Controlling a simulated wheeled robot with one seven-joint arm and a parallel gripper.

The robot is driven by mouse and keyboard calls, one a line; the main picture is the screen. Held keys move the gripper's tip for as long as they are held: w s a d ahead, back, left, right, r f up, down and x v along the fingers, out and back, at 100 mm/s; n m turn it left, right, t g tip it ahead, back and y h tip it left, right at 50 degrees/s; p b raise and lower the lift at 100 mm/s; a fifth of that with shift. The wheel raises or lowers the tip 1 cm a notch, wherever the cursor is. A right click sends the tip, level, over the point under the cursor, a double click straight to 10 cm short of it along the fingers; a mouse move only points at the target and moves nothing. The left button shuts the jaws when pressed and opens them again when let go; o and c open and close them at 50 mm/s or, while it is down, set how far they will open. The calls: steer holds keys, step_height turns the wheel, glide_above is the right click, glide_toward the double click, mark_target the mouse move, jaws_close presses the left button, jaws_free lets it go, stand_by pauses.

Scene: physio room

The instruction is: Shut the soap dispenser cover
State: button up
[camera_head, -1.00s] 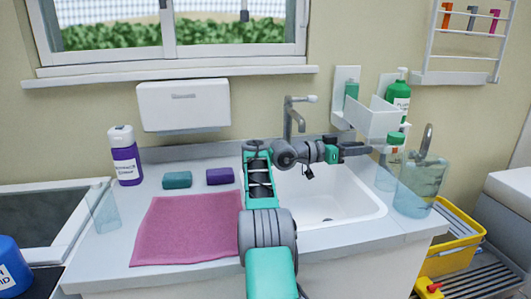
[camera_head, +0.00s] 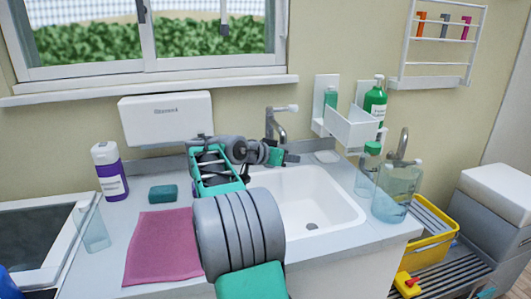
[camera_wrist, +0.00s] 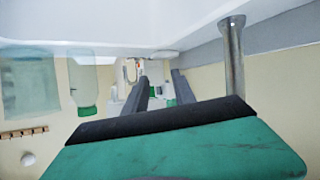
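The white soap dispenser (camera_head: 320,126) is on the wall right of the tap, with a small green bottle (camera_head: 331,97) inside. Its white cover (camera_head: 352,130) appears to stand open, swung out to the right. My gripper (camera_head: 291,158) is over the back of the sink, left of and below the dispenser, apart from it. In the wrist view its two dark fingers (camera_wrist: 160,76) stand apart with nothing held between them. White and green shapes show beyond the fingers there, small and partly hidden.
A tap (camera_head: 276,124) rises beside my gripper. A green pump bottle (camera_head: 375,100) is beside the cover. A clear jug (camera_head: 397,193) and a green-capped bottle (camera_head: 368,170) stand right of the sink (camera_head: 320,212). A yellow crate (camera_head: 432,240) is lower right.

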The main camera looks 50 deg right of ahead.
steer(key=w+a+n+t+y+p, duration=0.1)
steer(key=w+a+n+t+p, duration=0.1)
steer(key=a, duration=0.4)
steer(key=shift+w+a+r+n+y, duration=0.2)
steer(key=shift+w+r+n+y, duration=0.15)
steer(key=shift+w, duration=0.4)
